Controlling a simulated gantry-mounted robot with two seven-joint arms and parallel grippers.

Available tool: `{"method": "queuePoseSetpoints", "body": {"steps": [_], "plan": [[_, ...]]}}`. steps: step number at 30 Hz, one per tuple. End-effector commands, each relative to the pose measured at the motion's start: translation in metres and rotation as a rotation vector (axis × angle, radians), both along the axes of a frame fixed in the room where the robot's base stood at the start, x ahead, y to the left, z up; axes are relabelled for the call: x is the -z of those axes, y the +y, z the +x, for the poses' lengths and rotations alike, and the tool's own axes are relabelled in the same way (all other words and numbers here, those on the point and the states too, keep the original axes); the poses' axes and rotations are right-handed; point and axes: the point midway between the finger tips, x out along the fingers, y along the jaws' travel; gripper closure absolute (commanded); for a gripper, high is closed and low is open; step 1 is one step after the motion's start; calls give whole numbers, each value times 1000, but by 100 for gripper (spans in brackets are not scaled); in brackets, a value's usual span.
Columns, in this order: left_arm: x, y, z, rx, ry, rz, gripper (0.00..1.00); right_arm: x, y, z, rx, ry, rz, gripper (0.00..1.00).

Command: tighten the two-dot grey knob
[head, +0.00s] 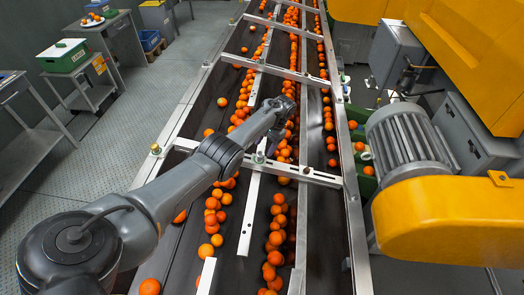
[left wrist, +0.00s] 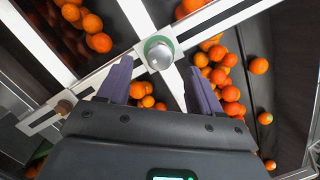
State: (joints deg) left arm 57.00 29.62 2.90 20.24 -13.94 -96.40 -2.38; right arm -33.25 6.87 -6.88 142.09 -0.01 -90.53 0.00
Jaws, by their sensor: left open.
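A round grey knob (left wrist: 158,53) with a green base sits where two pale metal bars cross, in the left wrist view. I cannot make out its dots. In the head view a grey knob (head: 258,157) sits on the near crossbar, just below my left gripper (head: 268,141). In the left wrist view my left gripper (left wrist: 158,66) is open, with its two purple-grey fingers apart. The knob lies just beyond the fingertips, between their lines, and nothing is held. My right gripper is not in view.
Many oranges (left wrist: 232,94) lie on the dark conveyor under the bars. A brownish knob (left wrist: 65,107) sits on the same crossbar (left wrist: 100,84). Another knob (head: 155,149) is at the crossbar's left end. A grey motor (head: 410,145) with a yellow cover stands right of the conveyor.

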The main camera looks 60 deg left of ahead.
Motion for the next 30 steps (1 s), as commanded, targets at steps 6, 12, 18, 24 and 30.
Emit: {"method": "queuePoseSetpoints", "body": {"steps": [6,12,18,24,30], "plan": [[-32,-4,12,0,-1,0,35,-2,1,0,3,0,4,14],[-48,-5,18,-1,0,0,35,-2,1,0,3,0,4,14],[-51,-6,19,-1,1,0,35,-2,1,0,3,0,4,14],[-51,-6,19,-2,0,1,35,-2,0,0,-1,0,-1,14],[-72,0,39,-9,-90,43,35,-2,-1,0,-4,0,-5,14]]}}
